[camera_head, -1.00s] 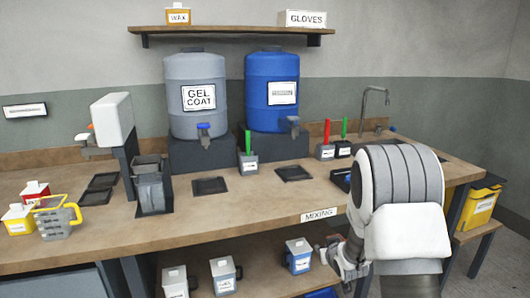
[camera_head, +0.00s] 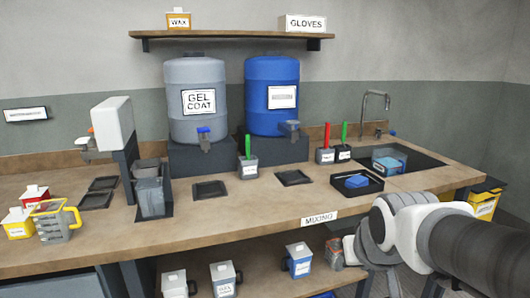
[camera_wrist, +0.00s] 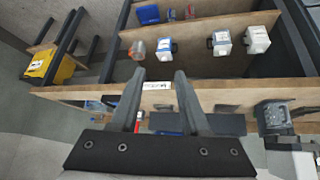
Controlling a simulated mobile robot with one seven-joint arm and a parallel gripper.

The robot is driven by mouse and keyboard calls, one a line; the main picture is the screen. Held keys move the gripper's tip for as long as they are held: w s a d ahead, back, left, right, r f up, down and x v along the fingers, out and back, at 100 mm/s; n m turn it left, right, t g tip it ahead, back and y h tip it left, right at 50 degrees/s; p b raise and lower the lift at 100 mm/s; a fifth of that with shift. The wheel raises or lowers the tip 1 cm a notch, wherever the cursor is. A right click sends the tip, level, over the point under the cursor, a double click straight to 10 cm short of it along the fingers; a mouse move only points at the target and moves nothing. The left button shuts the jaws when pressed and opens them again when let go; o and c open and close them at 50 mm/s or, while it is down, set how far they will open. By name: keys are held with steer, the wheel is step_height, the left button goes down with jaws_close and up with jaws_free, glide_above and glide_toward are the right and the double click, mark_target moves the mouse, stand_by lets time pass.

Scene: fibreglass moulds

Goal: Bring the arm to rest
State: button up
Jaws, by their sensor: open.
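My arm (camera_head: 440,238) reaches in from the right in the head view, in front of the bench's right part. My gripper (camera_wrist: 160,72) shows in the wrist view with its two fingers apart and nothing between them. The fingers point toward the bench's front edge and lower shelf, which appear upside down there. In the head view the gripper is mostly hidden by the arm's own wrist, so its exact distance from the bench cannot be told.
The workbench (camera_head: 250,218) bears a blue drum (camera_head: 272,95), a grey drum (camera_head: 195,100), a yellow-handled jug (camera_head: 55,220) and a black tray (camera_head: 340,181) beside the sink. Containers stand on the lower shelf (camera_head: 262,275). A yellow bin (camera_head: 485,203) is at right.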

steer(key=s+a+r+g+p, duration=0.2)
steer(key=s, duration=1)
step_height(320, 180, up, 13)
steer(key=p, duration=1.3)
steer(key=shift+r+y, duration=0.2)
steer(key=shift+y, duration=0.1)
